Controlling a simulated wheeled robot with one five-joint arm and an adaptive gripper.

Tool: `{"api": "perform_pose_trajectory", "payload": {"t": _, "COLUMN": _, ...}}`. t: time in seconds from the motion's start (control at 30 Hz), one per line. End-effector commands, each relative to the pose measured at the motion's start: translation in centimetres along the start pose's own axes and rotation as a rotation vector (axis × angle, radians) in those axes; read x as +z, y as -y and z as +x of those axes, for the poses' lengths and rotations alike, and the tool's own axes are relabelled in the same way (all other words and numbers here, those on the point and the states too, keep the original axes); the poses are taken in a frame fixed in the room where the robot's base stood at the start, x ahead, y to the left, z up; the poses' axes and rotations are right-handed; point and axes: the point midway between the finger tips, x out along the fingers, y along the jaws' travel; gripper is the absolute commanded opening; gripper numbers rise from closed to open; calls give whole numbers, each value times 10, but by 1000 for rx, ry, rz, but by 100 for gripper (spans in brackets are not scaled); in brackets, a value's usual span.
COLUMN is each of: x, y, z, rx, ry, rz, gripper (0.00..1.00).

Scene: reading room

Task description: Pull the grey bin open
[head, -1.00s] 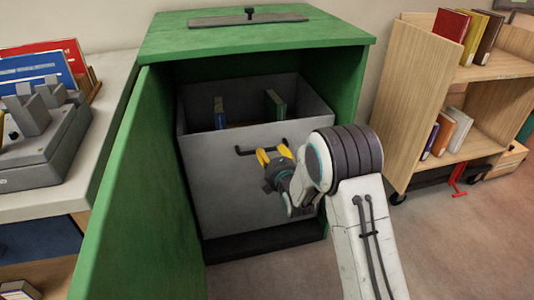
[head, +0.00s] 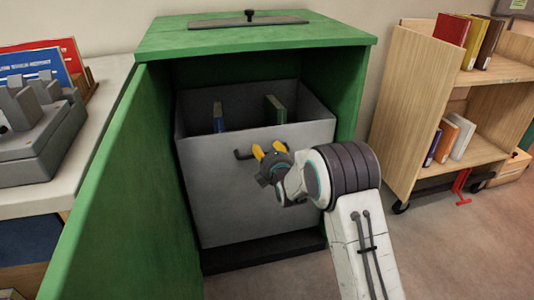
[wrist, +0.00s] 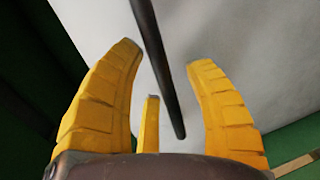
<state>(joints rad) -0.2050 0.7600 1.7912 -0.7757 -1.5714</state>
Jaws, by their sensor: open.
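The grey bin (head: 225,180) stands inside a green cabinet (head: 345,105), its front face toward me and its top uncovered. A dark bar handle (head: 240,155) is on the upper part of its front; the gripper hides the handle's right part. My gripper (head: 267,151), with yellow fingers, is at the handle. In the wrist view my gripper (wrist: 165,95) is open, and the dark handle (wrist: 160,70) runs between the spread fingers, with no finger clearly closed on it. The bin's pale front (wrist: 240,40) fills the background there.
The green cabinet door (head: 125,190) stands open on the left. A blue book (head: 218,118) and a green book (head: 275,108) show inside the bin. A counter with grey equipment (head: 40,135) is at left, a wooden book cart (head: 415,110) at right. Floor (head: 455,250) is clear at lower right.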

Motion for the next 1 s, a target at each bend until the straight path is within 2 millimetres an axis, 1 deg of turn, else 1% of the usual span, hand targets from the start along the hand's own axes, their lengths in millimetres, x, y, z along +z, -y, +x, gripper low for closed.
{"api": "perform_pose_trajectory", "payload": {"t": 0.1, "x": 0, "y": 0, "z": 0, "rx": 0, "ry": 0, "rz": 0, "gripper": 49}}
{"api": "perform_pose_trajectory", "payload": {"t": 0.63, "x": 0, "y": 0, "z": 0, "rx": 0, "ry": 0, "rz": 0, "gripper": 1}}
{"api": "perform_pose_trajectory", "payload": {"t": 0.67, "x": 0, "y": 0, "z": 0, "rx": 0, "ry": 0, "rz": 0, "gripper": 0}}
{"api": "perform_pose_trajectory", "payload": {"t": 1.0, "x": 0, "y": 0, "z": 0, "rx": 0, "ry": 0, "rz": 0, "gripper": 0}}
